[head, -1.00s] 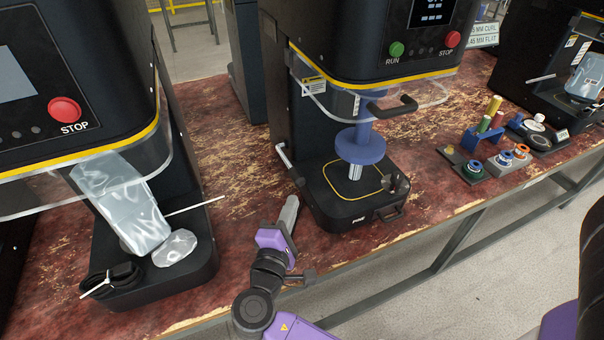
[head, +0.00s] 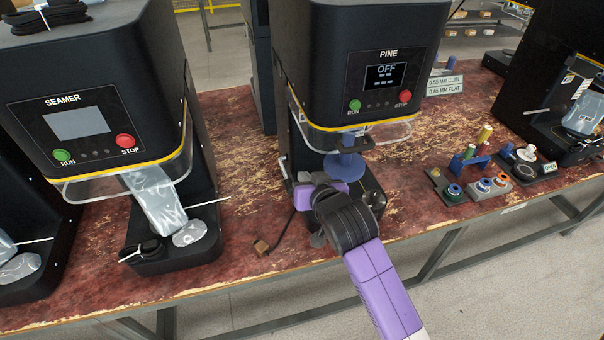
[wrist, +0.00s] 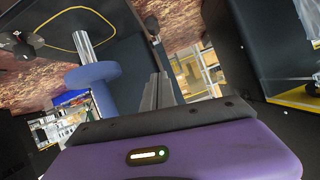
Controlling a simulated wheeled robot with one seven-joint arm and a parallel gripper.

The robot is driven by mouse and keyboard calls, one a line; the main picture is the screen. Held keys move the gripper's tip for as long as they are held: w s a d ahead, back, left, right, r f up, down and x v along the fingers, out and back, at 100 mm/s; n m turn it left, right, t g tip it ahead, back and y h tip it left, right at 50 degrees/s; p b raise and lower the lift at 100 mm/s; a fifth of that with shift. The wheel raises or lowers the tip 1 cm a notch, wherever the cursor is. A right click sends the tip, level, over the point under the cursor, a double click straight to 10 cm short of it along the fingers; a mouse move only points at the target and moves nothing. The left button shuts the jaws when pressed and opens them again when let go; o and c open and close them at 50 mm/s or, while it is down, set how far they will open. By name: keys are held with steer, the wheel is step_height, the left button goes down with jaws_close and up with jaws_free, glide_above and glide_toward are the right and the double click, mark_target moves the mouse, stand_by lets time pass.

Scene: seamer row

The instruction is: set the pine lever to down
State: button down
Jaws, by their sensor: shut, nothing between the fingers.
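The PINE machine (head: 362,85) stands mid-bench with its display reading OFF. A thin pale lever (head: 285,169) shows at the left side of its base, beside my gripper; its lower part is crowded by my gripper and its exact setting is hard to tell. My gripper (head: 312,178) is at the front left of the machine, left of the blue disc (head: 345,166), partly hidden by my wrist. In the wrist view its grey fingers (wrist: 156,90) are together and empty, beside the blue disc (wrist: 93,76). Contact with the lever cannot be told.
The SEAMER machine (head: 90,95) stands to the left with a pouch (head: 158,205) under it. Spools and small parts (head: 480,185) stand to the right. The bench's front edge is close.

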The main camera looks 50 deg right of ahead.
steer(key=x, duration=0.3)
steer(key=f+p+x, duration=0.1)
steer(key=x, duration=0.3)
steer(key=a+x, duration=0.1)
steer(key=x, duration=0.2)
steer(key=shift+f+p, duration=0.35)
steer(key=shift+f, duration=0.1)
steer(key=shift+s+a+f, duration=0.1)
steer(key=shift+f, duration=0.7)
